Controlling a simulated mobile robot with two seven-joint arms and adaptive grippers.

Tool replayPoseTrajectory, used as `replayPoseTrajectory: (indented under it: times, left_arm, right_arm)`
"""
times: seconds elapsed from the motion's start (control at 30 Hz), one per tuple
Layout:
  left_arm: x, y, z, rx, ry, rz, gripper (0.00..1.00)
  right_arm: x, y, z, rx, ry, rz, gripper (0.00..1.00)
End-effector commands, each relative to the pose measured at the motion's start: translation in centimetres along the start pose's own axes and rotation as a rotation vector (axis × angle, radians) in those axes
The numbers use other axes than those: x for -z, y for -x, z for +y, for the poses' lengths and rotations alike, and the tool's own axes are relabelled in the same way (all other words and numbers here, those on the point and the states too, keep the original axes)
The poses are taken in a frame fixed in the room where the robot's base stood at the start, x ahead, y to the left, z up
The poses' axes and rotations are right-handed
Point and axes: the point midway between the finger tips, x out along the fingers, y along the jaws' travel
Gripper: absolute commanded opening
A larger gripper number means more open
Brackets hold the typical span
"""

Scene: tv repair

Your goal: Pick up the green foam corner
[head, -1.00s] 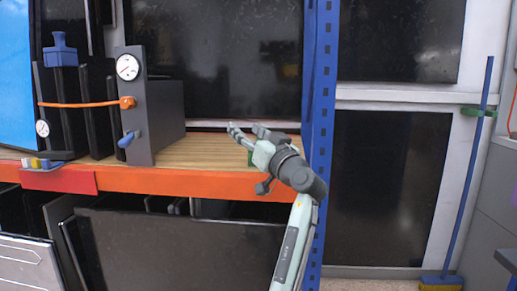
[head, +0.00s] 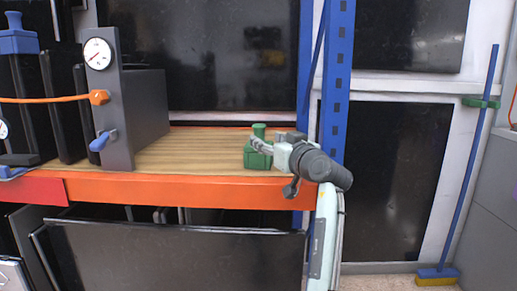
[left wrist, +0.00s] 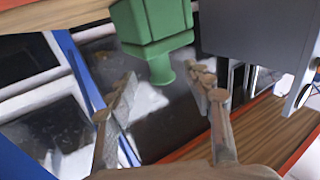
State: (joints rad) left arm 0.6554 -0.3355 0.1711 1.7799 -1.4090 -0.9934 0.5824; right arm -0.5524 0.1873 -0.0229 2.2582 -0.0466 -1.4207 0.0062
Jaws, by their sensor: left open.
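The green foam corner (head: 257,158) stands on the wooden shelf, near its right end by the blue upright. It is a block with a narrower knob on top. In the left wrist view the foam corner (left wrist: 152,25) shows at the top middle, its knob pointing down the picture toward the gap between my fingers. My left gripper (head: 262,146) is open at the foam corner and partly covers its right side in the head view. The open fingers (left wrist: 160,74) also show in the left wrist view, one on each side of the knob. Whether they touch it is unclear. My right gripper is not in view.
A grey stand with a gauge (head: 119,105) and dark slabs is left of the foam corner. The blue upright (head: 336,80) is close to the right. A dark screen (head: 195,55) stands behind. The wooden shelf between stand and foam corner (head: 190,150) is clear.

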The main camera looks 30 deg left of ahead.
Motion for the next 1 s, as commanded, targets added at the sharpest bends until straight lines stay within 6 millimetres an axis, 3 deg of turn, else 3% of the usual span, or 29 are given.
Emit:
replayPoseTrajectory:
  times: [0.23, 0.57, 1.0]
  left_arm:
    - [0.4, -3.7, 0.1, 0.001, 0.000, 0.001, 0.51]
    - [0.3, -4.4, 0.1, 0.000, 0.001, 0.000, 0.51]
    - [0.3, -4.3, 0.1, 0.000, 0.001, 0.000, 0.00]
  right_arm:
    - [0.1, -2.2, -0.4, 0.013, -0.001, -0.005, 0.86]
    - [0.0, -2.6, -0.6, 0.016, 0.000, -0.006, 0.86]
    - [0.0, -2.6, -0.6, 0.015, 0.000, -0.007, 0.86]
